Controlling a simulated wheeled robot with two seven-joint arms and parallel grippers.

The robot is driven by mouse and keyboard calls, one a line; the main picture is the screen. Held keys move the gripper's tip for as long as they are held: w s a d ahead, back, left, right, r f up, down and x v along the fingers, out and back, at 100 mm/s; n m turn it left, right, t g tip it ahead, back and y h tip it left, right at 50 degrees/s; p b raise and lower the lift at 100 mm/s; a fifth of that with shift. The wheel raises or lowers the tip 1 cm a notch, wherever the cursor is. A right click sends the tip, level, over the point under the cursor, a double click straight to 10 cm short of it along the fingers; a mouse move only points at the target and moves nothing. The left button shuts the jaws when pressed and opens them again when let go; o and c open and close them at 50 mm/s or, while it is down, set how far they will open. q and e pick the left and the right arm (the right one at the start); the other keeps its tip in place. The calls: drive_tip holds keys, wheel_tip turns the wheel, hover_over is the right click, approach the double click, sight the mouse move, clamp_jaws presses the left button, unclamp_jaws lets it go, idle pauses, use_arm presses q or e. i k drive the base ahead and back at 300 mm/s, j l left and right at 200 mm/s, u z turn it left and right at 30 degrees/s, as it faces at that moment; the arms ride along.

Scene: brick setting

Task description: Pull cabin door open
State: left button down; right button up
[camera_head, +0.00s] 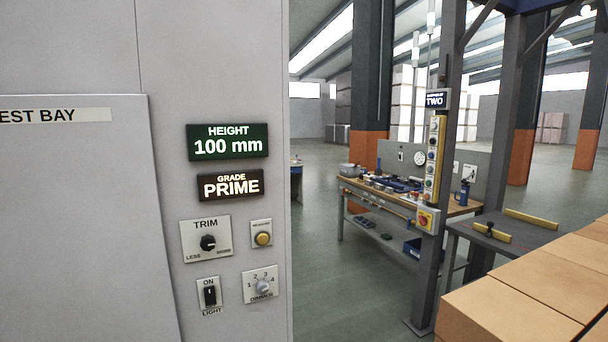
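A light grey panel (80,220) that looks like a door fills the left of the head view. A sign on it (55,115) reads "EST BAY", cut off by the picture's left edge. Its right edge stands out slightly from the grey cabin wall (215,60); I cannot tell whether it is shut or ajar. No handle shows in the visible part. Neither of my grippers is in view.
The wall carries a height display (228,141), a grade display (230,185), a trim knob (208,243), a yellow button (262,239), a light switch (210,295) and a dimmer (262,284). Brown boxes (510,310) stand lower right. Open floor (345,290) lies between.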

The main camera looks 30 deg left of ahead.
sight(84, 255)
drive_tip(key=u, duration=1.3)
